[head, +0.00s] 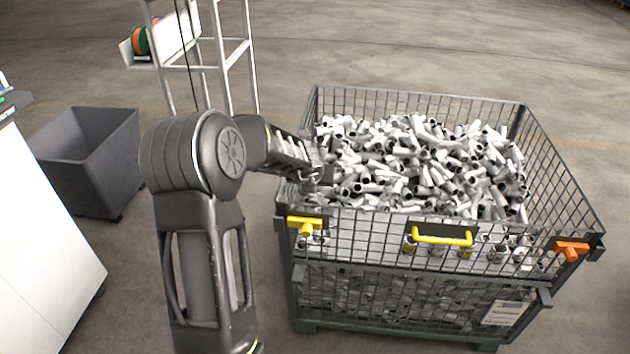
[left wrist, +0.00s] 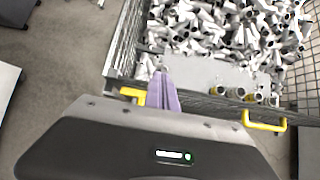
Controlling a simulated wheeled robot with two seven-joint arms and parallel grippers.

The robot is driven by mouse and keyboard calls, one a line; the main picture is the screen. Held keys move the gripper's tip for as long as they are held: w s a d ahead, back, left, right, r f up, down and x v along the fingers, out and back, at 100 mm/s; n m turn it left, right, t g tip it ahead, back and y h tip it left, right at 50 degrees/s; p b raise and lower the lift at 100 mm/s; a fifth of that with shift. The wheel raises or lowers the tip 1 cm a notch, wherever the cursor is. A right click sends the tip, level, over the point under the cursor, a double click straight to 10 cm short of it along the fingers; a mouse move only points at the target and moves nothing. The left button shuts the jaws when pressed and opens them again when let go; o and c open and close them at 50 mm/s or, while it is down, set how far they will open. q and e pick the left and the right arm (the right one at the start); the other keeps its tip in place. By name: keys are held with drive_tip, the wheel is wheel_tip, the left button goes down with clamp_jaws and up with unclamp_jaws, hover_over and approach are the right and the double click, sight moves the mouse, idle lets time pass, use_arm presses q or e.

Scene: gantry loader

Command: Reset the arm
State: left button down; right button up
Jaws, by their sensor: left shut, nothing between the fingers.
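My left arm comes in from the left in the head view and reaches over the near left corner of the wire mesh crate (head: 330,268). My left gripper (head: 320,172) is at the crate's left side, by the edge of the heap of grey metal pipe fittings (head: 420,165). In the left wrist view the gripper's fingers (left wrist: 162,92) are together and empty, above the crate's near rim. The fittings show there at the top (left wrist: 225,35). My right gripper is in neither view.
The crate has yellow handles (head: 443,238) and an orange latch (head: 572,248) on its near side. A dark empty bin (head: 85,165) stands at left, beside a white cabinet (head: 45,250). A white rack (head: 228,60) stands behind. The floor beyond the crate is clear.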

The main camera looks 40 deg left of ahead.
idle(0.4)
use_arm(q)
drive_tip(key=s+d+f+m+g+h+b, duration=0.1)
drive_tip(key=s+d+f+m, duration=0.2)
drive_tip(key=d+f+m, duration=0.8)
drive_tip(key=s+d+f+m+h, duration=0.2)
drive_tip(key=s+d+f+m, duration=0.35)
drive_tip(key=m, duration=0.85)
drive_tip(key=s+d+f+m+g+h+b, duration=0.1)
drive_tip(key=s+d+f+m, duration=0.4)
drive_tip(key=s+d, duration=0.2)
drive_tip(key=s+d+f+m+g+h+b, duration=0.1)
drive_tip(key=s+d+f+m, duration=0.4)
drive_tip(key=d, duration=0.5)
drive_tip(key=s+d+f+m+g+h+b, duration=0.1)
drive_tip(key=s+d+f+m+g+h, duration=0.2)
drive_tip(key=s+d, duration=0.6)
wheel_tip(320, 180, down, 2)
drive_tip(key=m, duration=0.2)
drive_tip(key=shift+s+m, duration=0.25)
drive_tip(key=shift+m, duration=0.05)
